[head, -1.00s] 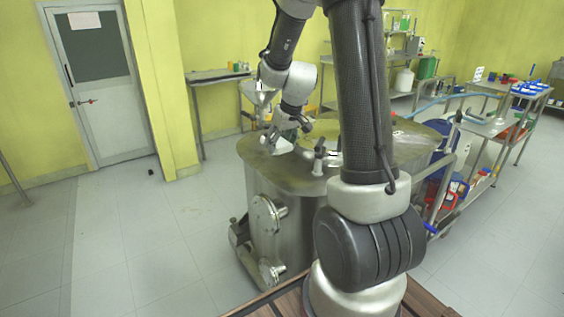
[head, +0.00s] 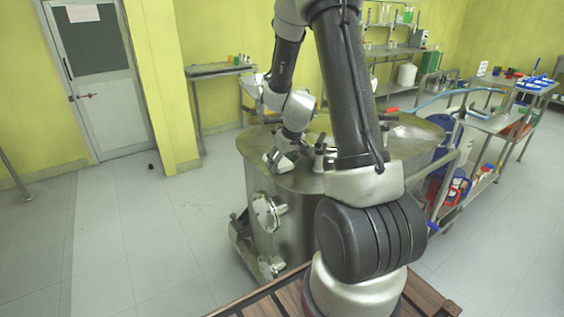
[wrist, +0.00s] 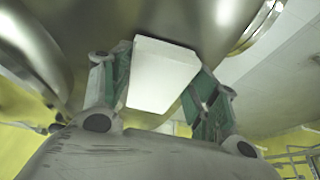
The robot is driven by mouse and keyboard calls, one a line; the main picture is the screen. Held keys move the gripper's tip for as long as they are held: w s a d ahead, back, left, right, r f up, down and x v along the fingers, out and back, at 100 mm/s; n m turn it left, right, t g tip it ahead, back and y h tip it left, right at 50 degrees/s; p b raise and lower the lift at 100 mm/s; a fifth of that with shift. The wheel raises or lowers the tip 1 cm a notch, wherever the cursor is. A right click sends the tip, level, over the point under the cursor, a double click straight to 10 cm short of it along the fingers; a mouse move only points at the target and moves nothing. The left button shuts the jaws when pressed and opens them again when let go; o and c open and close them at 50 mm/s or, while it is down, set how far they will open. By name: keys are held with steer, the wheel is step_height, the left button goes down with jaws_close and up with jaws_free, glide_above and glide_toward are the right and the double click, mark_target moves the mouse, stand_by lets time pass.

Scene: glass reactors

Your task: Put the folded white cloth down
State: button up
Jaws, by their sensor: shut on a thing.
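The folded white cloth (wrist: 162,76) shows in the wrist view as a pale flat block between the two green-sided fingers of my gripper (wrist: 158,88). My gripper is shut on it. In the head view my gripper (head: 277,160) is low over the near left part of the steel reactor's top (head: 255,150). There I cannot clearly tell the cloth from the gripper. Shiny curved metal lies close beyond the cloth in the wrist view; whether the cloth touches it I cannot tell.
Fittings (head: 318,155) stand up from the reactor top just right of my gripper. A steel side table (head: 215,71) stands by the back wall. A trolley with blue and red items (head: 465,180) is at the right.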

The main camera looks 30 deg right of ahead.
steer(key=o, duration=1.3)
steer(key=shift+f, duration=0.1)
steer(key=shift+c, duration=0.2)
steer(key=v, duration=1.2)
steer(key=s+a+r, duration=0.7)
steer(key=s+r, duration=0.4)
steer(key=s, duration=0.1)
steer(key=s+a+r, duration=0.1)
steer(key=s+r, duration=0.2)
steer(key=s, duration=0.8)
steer(key=shift+s, duration=0.35)
